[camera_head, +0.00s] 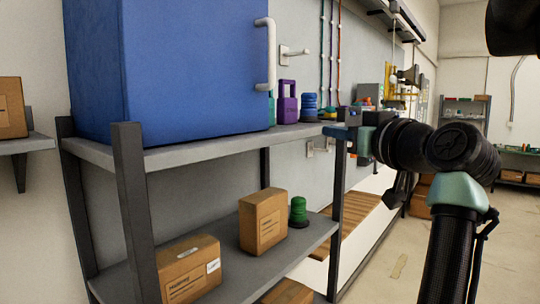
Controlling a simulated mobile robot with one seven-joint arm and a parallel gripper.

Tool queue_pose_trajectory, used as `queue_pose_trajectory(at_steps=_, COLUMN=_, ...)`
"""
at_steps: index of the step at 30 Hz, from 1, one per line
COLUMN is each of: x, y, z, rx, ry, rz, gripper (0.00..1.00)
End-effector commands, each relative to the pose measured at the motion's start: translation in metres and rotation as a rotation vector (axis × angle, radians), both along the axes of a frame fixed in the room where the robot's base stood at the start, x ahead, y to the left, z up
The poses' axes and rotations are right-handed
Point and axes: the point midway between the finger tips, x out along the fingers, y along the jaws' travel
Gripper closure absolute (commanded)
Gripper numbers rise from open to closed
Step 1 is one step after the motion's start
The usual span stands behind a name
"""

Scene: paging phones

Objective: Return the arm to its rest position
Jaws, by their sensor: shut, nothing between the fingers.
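My arm (452,225) rises from the lower right of the head view. It bends at a black joint and reaches left toward the shelf unit's right end. My gripper (337,132) is at its far end, small and partly lost against the clutter behind it. It is shut and holds nothing. It appears beside the right end of the upper shelf (205,151); whether it touches the shelf cannot be told from this view.
A large blue box (190,70) with a white handle fills the upper shelf. A purple padlock-shaped item (287,103) and blue stacked discs (309,107) stand right of it. Cartons (263,222) and a green item (298,211) sit on the lower shelf. Open floor (400,268) lies right of the unit.

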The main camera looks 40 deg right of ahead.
Motion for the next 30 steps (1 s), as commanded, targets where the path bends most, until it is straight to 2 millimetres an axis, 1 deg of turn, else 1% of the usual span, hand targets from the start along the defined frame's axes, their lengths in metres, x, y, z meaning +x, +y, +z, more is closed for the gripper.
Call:
queue_pose_trajectory(at_steps=7, x=0.002, y=0.003, z=0.0, rx=-0.002, ry=-0.001, rz=0.002, gripper=1.0)
queue_pose_trajectory(at_steps=8, x=0.004, y=0.007, z=0.0, rx=-0.005, ry=-0.004, rz=0.001, gripper=1.0)
queue_pose_trajectory(at_steps=11, x=0.018, y=0.032, z=-0.001, rx=-0.025, ry=-0.03, rz=-0.005, gripper=1.0)
queue_pose_trajectory(at_steps=14, x=0.035, y=0.084, z=0.003, rx=-0.063, ry=-0.093, rz=-0.01, gripper=1.0)
queue_pose_trajectory(at_steps=15, x=0.04, y=0.112, z=0.006, rx=-0.08, ry=-0.13, rz=-0.009, gripper=1.0)
queue_pose_trajectory(at_steps=16, x=0.042, y=0.133, z=0.008, rx=-0.094, ry=-0.162, rz=-0.006, gripper=1.0)
queue_pose_trajectory(at_steps=17, x=0.042, y=0.156, z=0.012, rx=-0.105, ry=-0.198, rz=0.0, gripper=1.0)
queue_pose_trajectory(at_steps=18, x=0.04, y=0.187, z=0.017, rx=-0.119, ry=-0.248, rz=0.009, gripper=1.0)
queue_pose_trajectory(at_steps=20, x=0.032, y=0.231, z=0.025, rx=-0.135, ry=-0.326, rz=0.029, gripper=1.0)
queue_pose_trajectory(at_steps=21, x=0.023, y=0.26, z=0.031, rx=-0.142, ry=-0.381, rz=0.046, gripper=1.0)
queue_pose_trajectory(at_steps=23, x=0.005, y=0.301, z=0.039, rx=-0.146, ry=-0.465, rz=0.076, gripper=1.0)
queue_pose_trajectory(at_steps=24, x=-0.009, y=0.325, z=0.045, rx=-0.147, ry=-0.518, rz=0.098, gripper=1.0)
queue_pose_trajectory(at_steps=26, x=-0.031, y=0.357, z=0.052, rx=-0.142, ry=-0.595, rz=0.129, gripper=1.0)
queue_pose_trajectory(at_steps=27, x=-0.046, y=0.374, z=0.056, rx=-0.137, ry=-0.639, rz=0.149, gripper=1.0)
queue_pose_trajectory(at_steps=30, x=-0.079, y=0.405, z=0.064, rx=-0.122, ry=-0.731, rz=0.19, gripper=1.0)
